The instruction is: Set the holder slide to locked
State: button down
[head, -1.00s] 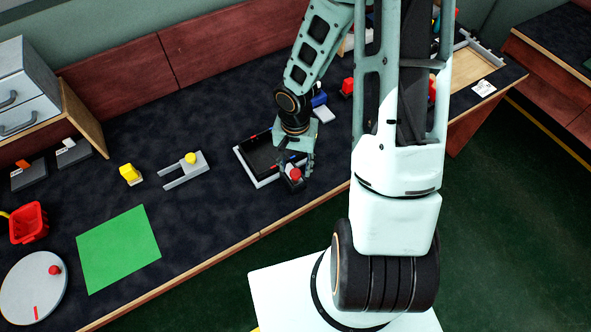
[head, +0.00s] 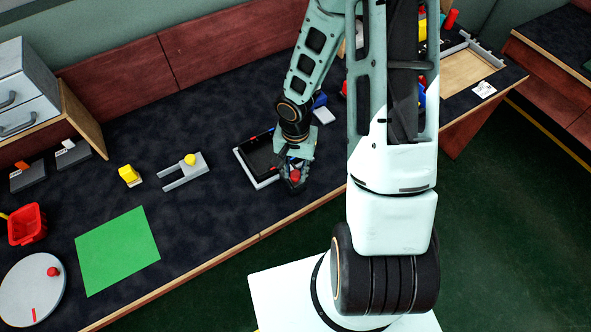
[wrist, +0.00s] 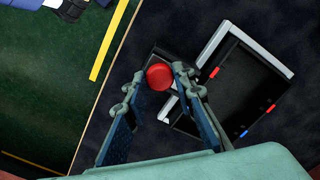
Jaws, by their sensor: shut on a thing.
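The holder (head: 243,170) is a black tray in a light grey frame on the dark bench, and it also shows in the wrist view (wrist: 235,85). Small red and blue marks sit on its edges. The slide's round red knob (head: 295,175) stands on a dark block at the holder's front right corner; the knob is clear in the wrist view (wrist: 159,77). My gripper (wrist: 160,80) points down with one finger on each side of the knob, shut on it. The fingers partly hide the block and the slide's track, so I cannot read its position.
A grey forked fixture with a yellow knob (head: 190,160) and a yellow block (head: 129,174) lie to the left. A blue thing (head: 320,99) and a white block (head: 323,115) stand just behind my gripper. The bench's front edge is close to the knob.

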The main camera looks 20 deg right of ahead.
jog(key=shift+w+a, duration=0.25)
jog(key=shift+w, duration=0.6)
jog(key=shift+w+a, duration=0.2)
jog(key=shift+w, duration=0.65)
jog(key=c, duration=1.6)
grip_release()
notch_tip(320, 180, up, 12)
